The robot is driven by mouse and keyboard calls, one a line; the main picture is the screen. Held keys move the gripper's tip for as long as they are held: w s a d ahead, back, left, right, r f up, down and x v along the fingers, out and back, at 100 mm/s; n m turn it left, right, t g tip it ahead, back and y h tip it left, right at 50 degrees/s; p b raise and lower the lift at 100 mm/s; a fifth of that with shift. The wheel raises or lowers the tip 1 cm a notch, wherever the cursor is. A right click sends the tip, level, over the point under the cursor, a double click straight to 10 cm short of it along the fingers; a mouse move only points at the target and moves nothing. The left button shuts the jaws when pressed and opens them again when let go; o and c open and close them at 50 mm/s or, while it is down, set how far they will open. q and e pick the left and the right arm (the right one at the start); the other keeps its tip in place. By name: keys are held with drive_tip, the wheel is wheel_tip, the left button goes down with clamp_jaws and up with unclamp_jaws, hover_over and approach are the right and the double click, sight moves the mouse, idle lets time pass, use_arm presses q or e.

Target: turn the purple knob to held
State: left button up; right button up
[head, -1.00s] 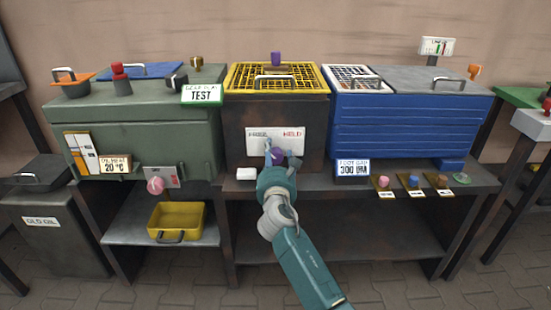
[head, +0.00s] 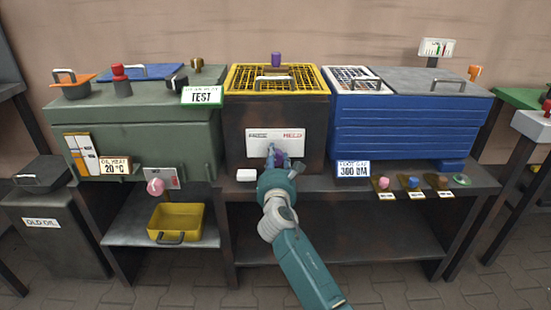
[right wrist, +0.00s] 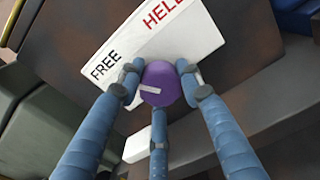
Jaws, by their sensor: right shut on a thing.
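The purple knob (right wrist: 161,84) sits on the lower part of a white plate (right wrist: 150,42) lettered FREE and HELD. In the head view the plate (head: 291,143) is on the front of the dark box under the yellow grille. A pale mark on the knob lies on its left half in the right wrist view, nearer FREE than HELD. My right gripper (right wrist: 160,95) is shut on the knob, with its blue fingers around it. In the head view the gripper (head: 277,158) partly hides the knob. My left gripper is not in view.
A green box (head: 140,130) stands to the left and a blue box (head: 410,125) to the right. A small white block (head: 246,175) lies on the bench left of my gripper. Several small coloured knobs, including a blue one (head: 414,182), line the bench edge at right.

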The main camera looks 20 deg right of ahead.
drive_tip(key=m, duration=0.4)
drive_tip(key=shift+d+r, duration=0.15)
drive_tip(key=shift+r, duration=0.15)
drive_tip(key=m+b, duration=0.1)
drive_tip(key=m, duration=0.3)
drive_tip(key=shift+m, duration=0.4)
drive_tip(key=m+b, duration=0.1)
drive_tip(key=m, duration=0.4)
drive_tip(key=shift+d+f, duration=0.1)
drive_tip(key=shift+d, duration=0.05)
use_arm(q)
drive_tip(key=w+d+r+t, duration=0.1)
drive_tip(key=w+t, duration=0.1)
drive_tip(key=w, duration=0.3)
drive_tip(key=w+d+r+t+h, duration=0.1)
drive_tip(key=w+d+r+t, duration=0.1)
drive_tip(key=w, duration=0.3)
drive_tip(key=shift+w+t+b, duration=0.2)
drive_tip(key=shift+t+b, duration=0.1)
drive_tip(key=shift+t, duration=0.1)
use_arm(e)
drive_tip(key=shift+m, duration=0.5)
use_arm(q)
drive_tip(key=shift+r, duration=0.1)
use_arm(e)
drive_tip(key=shift+d+f, duration=0.1)
